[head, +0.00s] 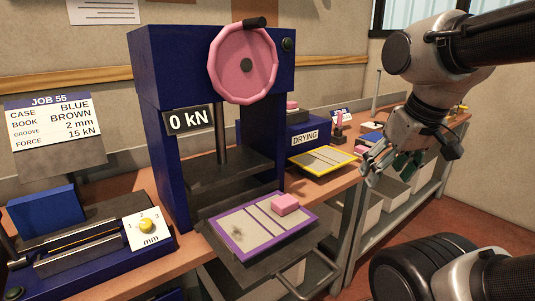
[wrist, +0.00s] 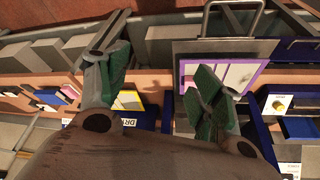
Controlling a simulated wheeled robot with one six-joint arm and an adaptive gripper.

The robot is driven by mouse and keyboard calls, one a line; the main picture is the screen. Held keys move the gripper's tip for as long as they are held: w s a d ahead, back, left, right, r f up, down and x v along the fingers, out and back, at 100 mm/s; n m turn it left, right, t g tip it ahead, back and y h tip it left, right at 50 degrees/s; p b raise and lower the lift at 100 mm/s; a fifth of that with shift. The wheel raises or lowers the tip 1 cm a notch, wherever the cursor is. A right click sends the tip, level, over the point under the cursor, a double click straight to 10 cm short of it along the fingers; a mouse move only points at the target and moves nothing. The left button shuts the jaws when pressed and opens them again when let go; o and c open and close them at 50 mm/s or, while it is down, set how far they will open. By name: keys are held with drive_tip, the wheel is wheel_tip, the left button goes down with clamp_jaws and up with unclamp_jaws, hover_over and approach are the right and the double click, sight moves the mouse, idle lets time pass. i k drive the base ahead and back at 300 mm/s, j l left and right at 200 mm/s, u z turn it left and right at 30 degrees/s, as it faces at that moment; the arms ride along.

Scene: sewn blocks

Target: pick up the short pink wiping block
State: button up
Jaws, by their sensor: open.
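A short pink block (head: 285,204) lies on the purple-edged board (head: 240,240) in front of the press. Another pink block (head: 361,151) is on the bench by the yellow-edged board (head: 322,160); I cannot tell for certain which is the wiping block. My gripper (head: 376,163) is open and empty, to the right of the press and near the bench's front edge. In the wrist view my gripper (wrist: 155,68) has its green-padded fingers spread wide, with one finger covering part of the purple-edged board (wrist: 185,68).
The blue press (head: 158,130) with its pink handwheel (head: 243,64) rises behind the purple-edged board. A drying box (head: 290,132) stands behind the yellow-edged board. A blue grooving fixture (head: 80,255) is at left. Bins (head: 394,190) sit under the bench.

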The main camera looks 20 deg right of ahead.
sight(292, 106)
drive_tip(key=l+u, duration=0.2)
drive_tip(key=l, duration=0.6)
drive_tip(key=k+l+u, duration=0.1)
drive_tip(key=l+u, duration=0.15)
drive_tip(key=l, duration=0.55)
drive_tip(key=i+l+u, duration=0.15)
drive_tip(key=l, duration=0.25)
drive_tip(key=i+l+u, duration=0.2)
drive_tip(key=l, duration=0.15)
drive_tip(key=l+u, duration=0.15)
drive_tip(key=l, duration=0.25)
drive_tip(key=i+l+u, duration=0.2)
drive_tip(key=i+l, duration=0.25)
drive_tip(key=i, duration=0.05)
